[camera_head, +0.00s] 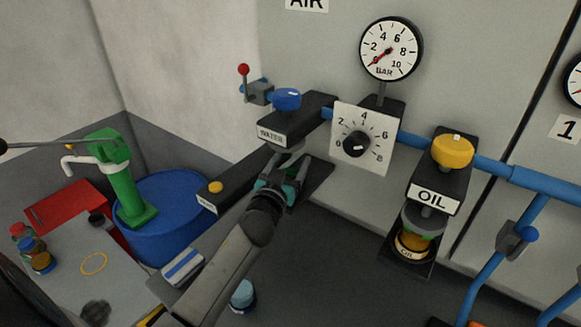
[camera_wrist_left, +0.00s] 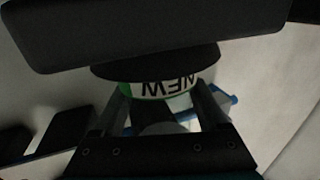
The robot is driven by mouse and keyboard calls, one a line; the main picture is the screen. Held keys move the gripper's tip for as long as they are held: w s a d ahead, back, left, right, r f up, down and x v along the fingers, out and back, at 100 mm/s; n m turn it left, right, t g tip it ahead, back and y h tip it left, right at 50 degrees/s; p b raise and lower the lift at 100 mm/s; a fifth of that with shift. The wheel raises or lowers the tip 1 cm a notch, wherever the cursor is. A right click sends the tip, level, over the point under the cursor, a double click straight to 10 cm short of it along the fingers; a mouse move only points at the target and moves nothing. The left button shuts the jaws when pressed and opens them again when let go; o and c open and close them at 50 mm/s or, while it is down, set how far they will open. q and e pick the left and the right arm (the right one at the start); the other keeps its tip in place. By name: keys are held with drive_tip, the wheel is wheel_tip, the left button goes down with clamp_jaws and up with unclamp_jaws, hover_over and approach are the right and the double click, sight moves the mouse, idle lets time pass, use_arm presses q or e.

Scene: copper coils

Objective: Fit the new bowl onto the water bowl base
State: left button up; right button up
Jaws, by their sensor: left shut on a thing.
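The water bowl base (camera_head: 285,137) is the black block labelled WATER, mounted on the blue pipe at the panel. My left gripper (camera_head: 283,180) is directly below it, shut on the new bowl. In the left wrist view the new bowl (camera_wrist_left: 165,87) shows a white band reading NEW, upside down in the picture, with some green at its side. It sits between the fingers of the left gripper (camera_wrist_left: 160,105), close under a dark round part and the wide dark block above. I cannot tell whether the bowl touches the base. In the head view the bowl is mostly hidden. My right gripper is not in view.
A dark ledge with a yellow knob (camera_head: 216,187) lies left of the gripper. The oil unit (camera_head: 436,196) with its bowl hangs at right. The dial plate (camera_head: 362,138) is close right of the base. A green pump (camera_head: 122,185) and blue drum (camera_head: 178,215) stand at left.

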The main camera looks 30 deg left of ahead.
use_arm(q)
drive_tip(key=shift+f, duration=0.25)
drive_tip(key=shift+f, duration=0.35)
drive_tip(key=o, duration=1.5)
drive_tip(key=shift+o, duration=0.2)
drive_tip(key=shift+r, duration=0.2)
drive_tip(key=shift+r, duration=0.25)
drive_tip(key=v, duration=1.2)
drive_tip(key=shift+s+f, duration=0.1)
drive_tip(key=shift+f, duration=0.1)
